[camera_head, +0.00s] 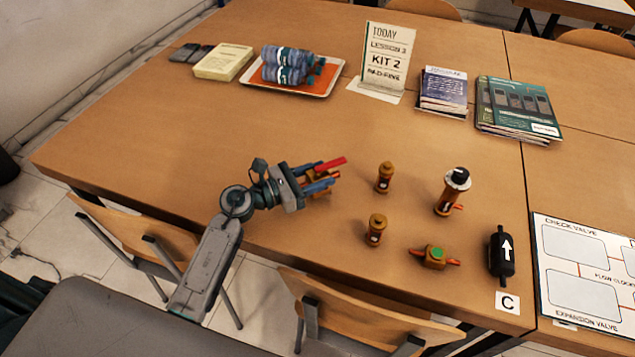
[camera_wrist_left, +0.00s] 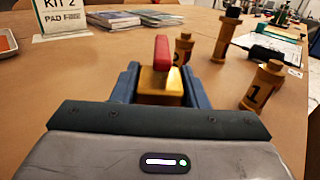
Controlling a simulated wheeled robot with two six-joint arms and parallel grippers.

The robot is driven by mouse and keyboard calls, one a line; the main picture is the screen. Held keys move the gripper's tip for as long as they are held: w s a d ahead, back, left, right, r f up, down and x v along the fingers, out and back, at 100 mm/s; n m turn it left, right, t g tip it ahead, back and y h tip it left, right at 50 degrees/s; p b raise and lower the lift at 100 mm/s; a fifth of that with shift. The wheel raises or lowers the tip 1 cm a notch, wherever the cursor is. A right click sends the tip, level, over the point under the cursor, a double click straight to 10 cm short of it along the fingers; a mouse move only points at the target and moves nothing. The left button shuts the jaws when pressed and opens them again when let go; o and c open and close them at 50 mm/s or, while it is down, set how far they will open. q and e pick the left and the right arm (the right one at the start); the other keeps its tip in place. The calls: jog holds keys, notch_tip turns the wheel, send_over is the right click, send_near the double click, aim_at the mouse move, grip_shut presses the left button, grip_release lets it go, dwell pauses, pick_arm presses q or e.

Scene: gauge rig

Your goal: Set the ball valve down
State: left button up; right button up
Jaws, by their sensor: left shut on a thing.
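The ball valve has a brass body and a red lever (camera_head: 332,163). It is held between the blue fingers of my left gripper (camera_head: 321,179), which is shut on it. In the left wrist view the brass body (camera_wrist_left: 160,86) sits between the fingers, with the red lever standing up above it. The fingers hide much of the body. I cannot tell how far the valve is from the wooden table (camera_head: 240,125). My right gripper does not show.
Right of the gripper stand two small brass fittings (camera_head: 385,178) (camera_head: 376,230), a taller brass part (camera_head: 452,192), a green-topped brass valve (camera_head: 434,257) and a black cylinder (camera_head: 502,256). An orange tray (camera_head: 328,86) and a sign (camera_head: 387,60) are behind. The table left of the gripper is clear.

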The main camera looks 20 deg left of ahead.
pick_arm(q)
jog(key=shift+f, duration=1.15)
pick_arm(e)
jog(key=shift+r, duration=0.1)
pick_arm(q)
jog(key=shift+f, duration=0.1)
jog(key=o, duration=1.2)
jog(key=shift+c, duration=0.2)
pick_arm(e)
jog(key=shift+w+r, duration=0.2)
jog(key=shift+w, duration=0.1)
pick_arm(q)
jog(key=b+v, duration=0.2)
jog(key=v, duration=0.4)
jog(key=shift+s+a, duration=0.1)
jog(key=shift+s, duration=0.05)
jog(key=shift+s+a, duration=0.45)
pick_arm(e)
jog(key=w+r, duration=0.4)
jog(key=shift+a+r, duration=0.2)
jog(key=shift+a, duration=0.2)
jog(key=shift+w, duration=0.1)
